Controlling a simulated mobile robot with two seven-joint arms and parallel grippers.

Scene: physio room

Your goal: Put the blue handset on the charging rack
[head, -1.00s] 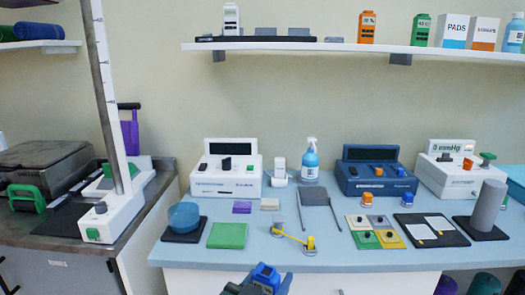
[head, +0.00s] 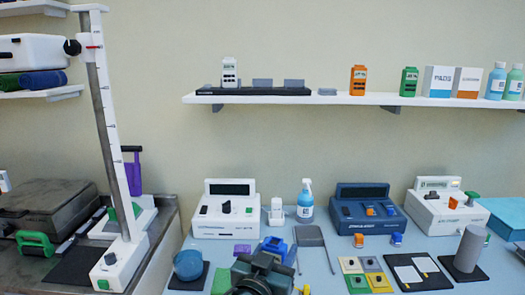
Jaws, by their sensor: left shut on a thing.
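The charging rack (head: 212,91) is a long black tray on the wall shelf, at the upper middle of the head view. A white handset (head: 229,72) stands upright at its left end, and grey blocks show further along it. The blue handset (head: 273,245) is in my left gripper (head: 269,257), above the blue table and well below the shelf. My left gripper is shut on it, and the dark wrist hides its lower part. My right gripper is not in view.
A spray bottle (head: 305,202) and a white console (head: 224,213) stand behind my gripper. The wall between table and shelf is clear.

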